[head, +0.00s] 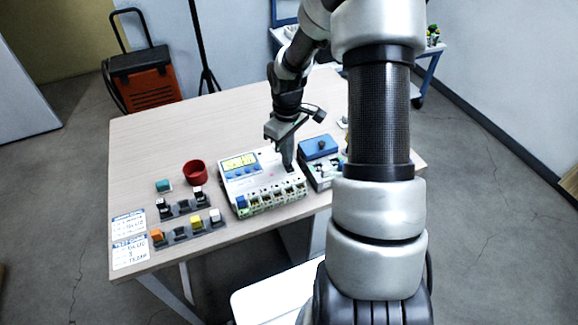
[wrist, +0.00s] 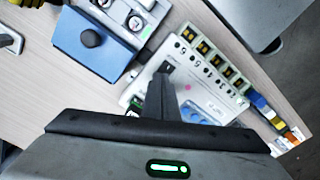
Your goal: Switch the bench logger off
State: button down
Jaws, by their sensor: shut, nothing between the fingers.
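The bench logger, as I take it, is the white box (head: 250,178) with a lit yellow screen (head: 240,162), blue buttons and a row of terminals along its near side. It also shows in the wrist view (wrist: 190,62), partly hidden by my gripper. My gripper (head: 288,163) is shut and empty, pointing down at the box's right end. In the wrist view its fingertips (wrist: 162,80) are beside a small black switch-like part (wrist: 167,68). I cannot tell whether they touch it, or which way it is set. The screen is lit.
A blue-topped device (head: 318,147) stands close to the right of the logger. A red cup (head: 195,172), a teal block (head: 163,186), racks with small coloured blocks (head: 188,228) and label cards (head: 130,252) lie to the left. The table's back left (head: 170,130) is clear.

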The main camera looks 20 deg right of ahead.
jog(key=shift+f, duration=0.25)
jog(key=shift+r, duration=0.15)
notch_tip(320, 180, up, 7)
jog(key=p, duration=0.5)
dwell(0.6)
